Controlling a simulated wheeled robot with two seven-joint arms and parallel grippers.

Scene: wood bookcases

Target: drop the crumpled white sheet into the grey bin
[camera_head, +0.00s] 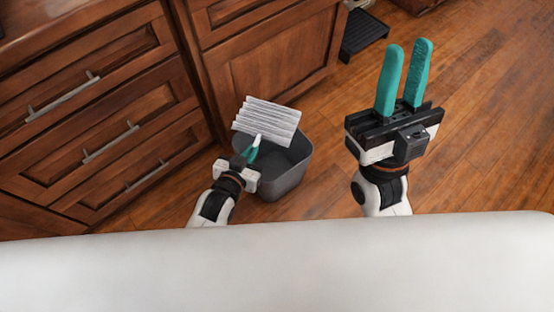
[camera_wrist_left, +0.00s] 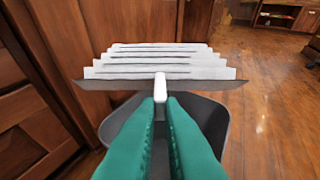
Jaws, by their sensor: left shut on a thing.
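The crumpled white sheet (camera_head: 267,118), with several ridged folds, is held by my left gripper (camera_head: 256,143), whose green fingers are shut on it. The sheet also shows in the left wrist view (camera_wrist_left: 160,62), beyond the closed fingertips (camera_wrist_left: 160,100). The grey bin (camera_head: 285,180) stands on the floor, and the sheet is above its far left part in the head view. In the left wrist view the bin (camera_wrist_left: 210,115) shows below the sheet and fingers. Part of the bin's opening is hidden by the sheet and gripper. My right gripper (camera_head: 402,82) is open and empty, right of the bin.
Wooden drawers (camera_head: 95,105) with metal handles stand at the left, and a wooden cabinet door (camera_head: 270,55) rises behind the bin. A dark stepped object (camera_head: 363,35) lies on the floor at the back. The wood floor (camera_head: 490,130) is clear at the right. A pale surface (camera_head: 280,265) crosses the front.

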